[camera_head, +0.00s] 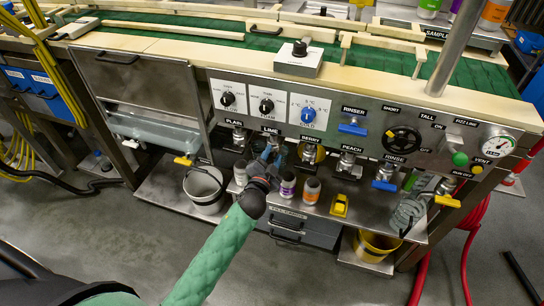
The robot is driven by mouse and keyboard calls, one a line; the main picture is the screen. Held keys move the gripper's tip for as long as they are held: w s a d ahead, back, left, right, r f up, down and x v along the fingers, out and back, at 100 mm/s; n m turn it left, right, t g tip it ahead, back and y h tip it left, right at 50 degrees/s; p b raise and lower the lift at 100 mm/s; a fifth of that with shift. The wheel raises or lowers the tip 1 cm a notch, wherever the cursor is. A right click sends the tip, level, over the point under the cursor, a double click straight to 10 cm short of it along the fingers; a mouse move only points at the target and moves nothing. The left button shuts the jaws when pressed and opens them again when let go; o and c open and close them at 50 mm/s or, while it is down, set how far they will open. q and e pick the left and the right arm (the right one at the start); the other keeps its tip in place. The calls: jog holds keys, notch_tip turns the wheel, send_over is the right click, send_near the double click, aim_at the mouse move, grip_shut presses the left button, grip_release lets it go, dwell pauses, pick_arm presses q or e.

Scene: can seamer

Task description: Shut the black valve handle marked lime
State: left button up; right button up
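The label LIME (269,130) is on the grey panel's lower edge, between PLAIN and BERRY. A metal valve (271,141) shows just below it. The black handle of this valve is mostly hidden by my gripper, so I cannot tell its angle. My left gripper (268,156) is at the end of the green-sleeved arm, right below the LIME label and at or in front of the valve. I cannot tell whether its fingers touch the handle or are apart. My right gripper is not in view.
The plain valve (239,138) and berry valve (312,152) flank the lime one closely. Small bottles (287,186) stand on the shelf below. A grey bucket (204,187) is to the left. A yellow block (339,206) and blue rinse handle (384,185) are to the right.

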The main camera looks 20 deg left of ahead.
aim_at(271, 159)
pick_arm(q)
jog(key=s, duration=0.6)
jog(key=shift+s+a, duration=0.1)
jog(key=shift+s, duration=0.15)
jog(key=shift+s+b, duration=0.3)
jog(key=shift+s, duration=0.35)
